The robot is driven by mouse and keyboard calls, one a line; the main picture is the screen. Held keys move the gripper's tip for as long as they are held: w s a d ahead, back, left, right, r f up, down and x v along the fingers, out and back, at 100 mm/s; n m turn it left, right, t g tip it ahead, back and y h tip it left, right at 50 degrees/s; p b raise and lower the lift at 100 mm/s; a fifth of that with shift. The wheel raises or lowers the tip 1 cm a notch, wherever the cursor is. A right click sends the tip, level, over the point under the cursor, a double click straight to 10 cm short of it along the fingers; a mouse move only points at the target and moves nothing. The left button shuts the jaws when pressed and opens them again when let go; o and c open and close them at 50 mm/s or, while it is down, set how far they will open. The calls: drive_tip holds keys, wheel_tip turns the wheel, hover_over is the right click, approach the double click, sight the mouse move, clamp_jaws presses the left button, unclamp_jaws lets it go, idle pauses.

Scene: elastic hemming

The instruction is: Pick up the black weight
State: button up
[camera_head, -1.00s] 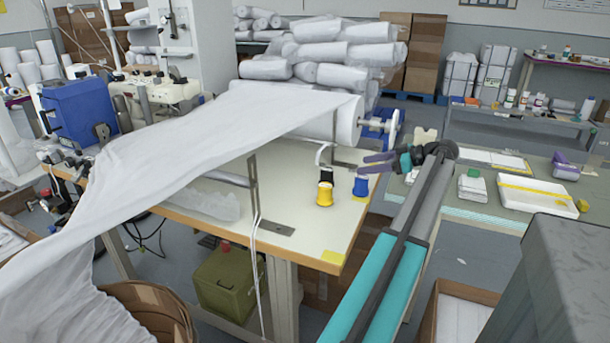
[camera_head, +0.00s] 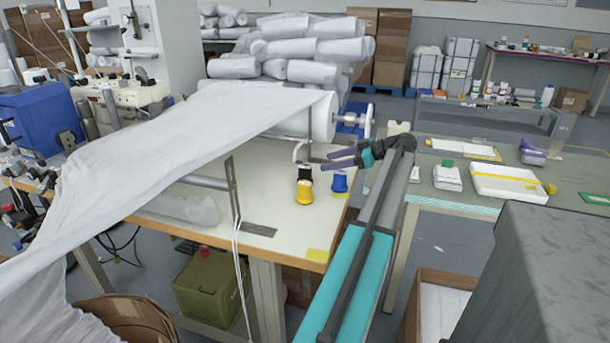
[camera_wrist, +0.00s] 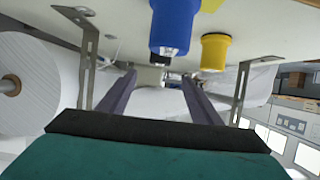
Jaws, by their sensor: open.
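A small black object (camera_head: 304,172), which looks like the black weight, stands on the cream table (camera_head: 285,205) directly behind a yellow spool (camera_head: 304,192) in the head view. The yellow spool hides its lower part. A blue spool (camera_head: 340,182) stands to the right. My gripper (camera_head: 324,160) is open and empty, its purple fingers pointing left, above and to the right of the black object. In the wrist view, which is upside down, my gripper (camera_wrist: 156,76) has its fingers apart.
A white fabric sheet (camera_head: 190,135) stretches from a large roll (camera_head: 322,118) behind the gripper. A thin metal post (camera_head: 233,190) stands left of the spools. A yellow patch (camera_head: 317,255) marks the table's front corner. A grey-green table (camera_head: 425,185) lies to the right.

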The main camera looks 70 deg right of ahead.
sight(305, 167)
drive_tip(key=shift+x, duration=3)
drive_tip(key=shift+f, duration=0.1)
drive_tip(key=shift+x, duration=2.55)
drive_tip(key=shift+s+f, duration=0.1)
drive_tip(key=shift+f, duration=0.1)
clamp_jaws()
drive_tip(key=shift+r, duration=0.15)
wheel_tip(305, 167, up, 10)
drive_tip(key=shift+f, duration=0.1)
